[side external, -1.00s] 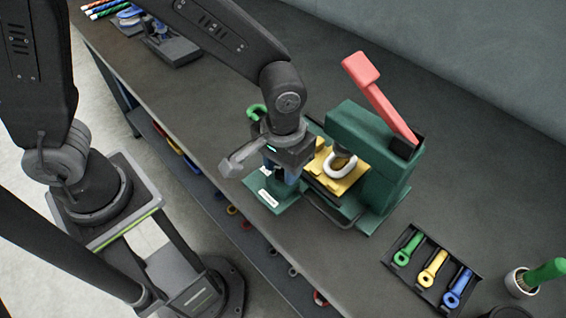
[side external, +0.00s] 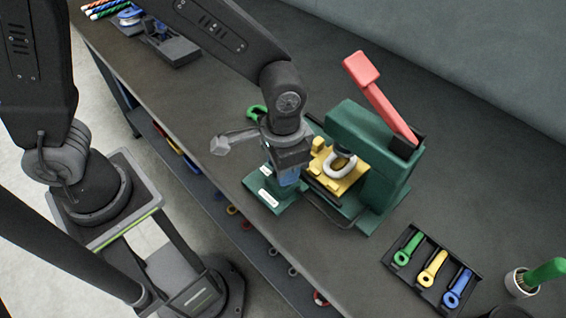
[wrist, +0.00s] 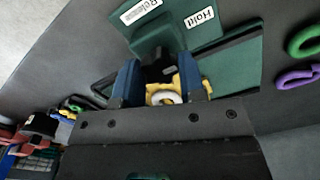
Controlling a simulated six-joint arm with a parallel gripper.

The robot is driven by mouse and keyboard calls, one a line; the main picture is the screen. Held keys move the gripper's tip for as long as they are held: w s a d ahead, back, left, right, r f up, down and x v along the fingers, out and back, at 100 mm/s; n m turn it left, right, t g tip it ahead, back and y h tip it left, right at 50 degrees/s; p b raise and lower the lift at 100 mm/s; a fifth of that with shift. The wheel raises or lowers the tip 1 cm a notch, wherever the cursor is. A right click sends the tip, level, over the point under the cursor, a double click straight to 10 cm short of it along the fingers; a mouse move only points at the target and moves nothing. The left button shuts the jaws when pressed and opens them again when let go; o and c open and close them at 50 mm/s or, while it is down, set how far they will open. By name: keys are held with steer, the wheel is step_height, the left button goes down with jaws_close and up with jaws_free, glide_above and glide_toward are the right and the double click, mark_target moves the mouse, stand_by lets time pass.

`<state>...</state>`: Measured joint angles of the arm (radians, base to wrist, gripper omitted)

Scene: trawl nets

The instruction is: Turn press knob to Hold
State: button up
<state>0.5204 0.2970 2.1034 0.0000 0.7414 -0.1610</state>
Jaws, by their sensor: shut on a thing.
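The green press (side external: 372,160) stands on the bench with its red lever (side external: 375,95) raised. Its front plate carries two white labels, Release (wrist: 141,11) and Hold (wrist: 200,17), in the wrist view. My gripper (side external: 289,180) points down over that front part. In the wrist view its two blue fingers (wrist: 158,80) are closed on the dark press knob (wrist: 156,70) between them. Most of the knob is hidden by the fingers, and I cannot tell which label it points to. A pale ring (side external: 341,165) sits on the yellow block (side external: 338,178) of the press.
A black tray (side external: 411,283) holds green, yellow and blue tools to the right of the press. A green-handled brush (side external: 546,272) stands in a cup beyond it. A green hook-shaped piece (side external: 255,111) lies behind my gripper.

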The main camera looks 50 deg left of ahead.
stand_by(0.4)
steer(key=o, duration=0.9)
step_height(320, 180, up, 14)
steer(key=shift+f, duration=0.1)
stand_by(0.3)
